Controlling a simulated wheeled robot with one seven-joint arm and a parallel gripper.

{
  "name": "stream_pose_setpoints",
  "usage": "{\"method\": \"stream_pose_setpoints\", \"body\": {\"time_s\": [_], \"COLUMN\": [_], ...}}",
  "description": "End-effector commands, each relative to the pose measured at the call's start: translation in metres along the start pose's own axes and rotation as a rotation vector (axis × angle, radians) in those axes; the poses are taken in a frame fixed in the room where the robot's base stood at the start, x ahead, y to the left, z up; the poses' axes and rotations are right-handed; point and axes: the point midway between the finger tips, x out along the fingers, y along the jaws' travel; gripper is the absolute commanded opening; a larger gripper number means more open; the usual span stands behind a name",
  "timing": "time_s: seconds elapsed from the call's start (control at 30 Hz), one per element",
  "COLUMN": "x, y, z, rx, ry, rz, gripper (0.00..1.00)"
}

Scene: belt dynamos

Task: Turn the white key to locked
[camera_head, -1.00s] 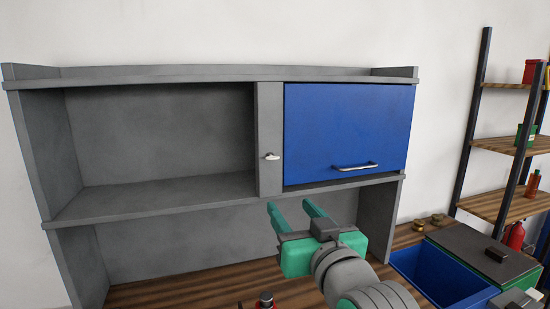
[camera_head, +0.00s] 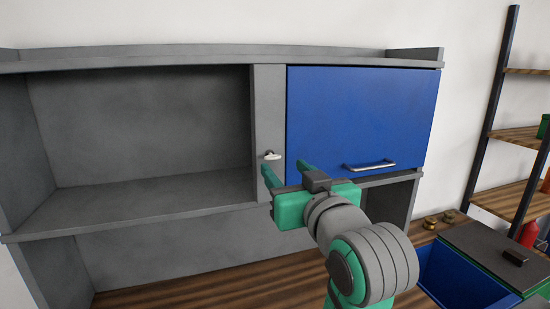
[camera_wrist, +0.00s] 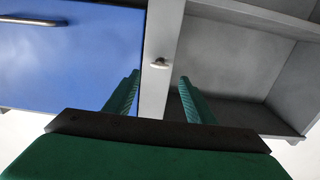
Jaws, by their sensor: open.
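The white key (camera_head: 271,156) sits on the grey upright post (camera_head: 269,110) between the open shelf and the blue door. It shows small in the wrist view (camera_wrist: 159,63), its flat part lying roughly across the post. My gripper (camera_head: 286,168) is open and empty, just below and in front of the key in the head view. In the wrist view my two green fingers (camera_wrist: 157,92) stand apart on either side of the post, with the key beyond their tips, between them in the picture. I see no contact with the key.
The blue door (camera_head: 360,115) with its metal handle (camera_head: 369,165) is closed at the right. An open grey shelf (camera_head: 150,195) lies to the left. Below right are a blue bin (camera_head: 455,280), brass pieces (camera_head: 430,222) and a rack (camera_head: 490,120).

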Motion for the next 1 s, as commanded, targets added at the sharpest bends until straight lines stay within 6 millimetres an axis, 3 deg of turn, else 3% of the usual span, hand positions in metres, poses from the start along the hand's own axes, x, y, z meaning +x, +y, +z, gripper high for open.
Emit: {"method": "stream_pose_setpoints", "body": {"time_s": [0.2, 0.4, 0.87, 1.0], "x": [0.040, 0.065, 0.076, 0.076], "y": [0.000, 0.000, 0.001, 0.001], "z": [0.001, 0.000, 0.000, 0.000], "rx": [0.002, 0.001, 0.000, 0.001], "ry": [-0.003, -0.001, 0.000, 0.000], "rz": [-0.001, 0.000, 0.001, 0.001], "gripper": [0.50, 0.50, 0.50, 0.17]}}
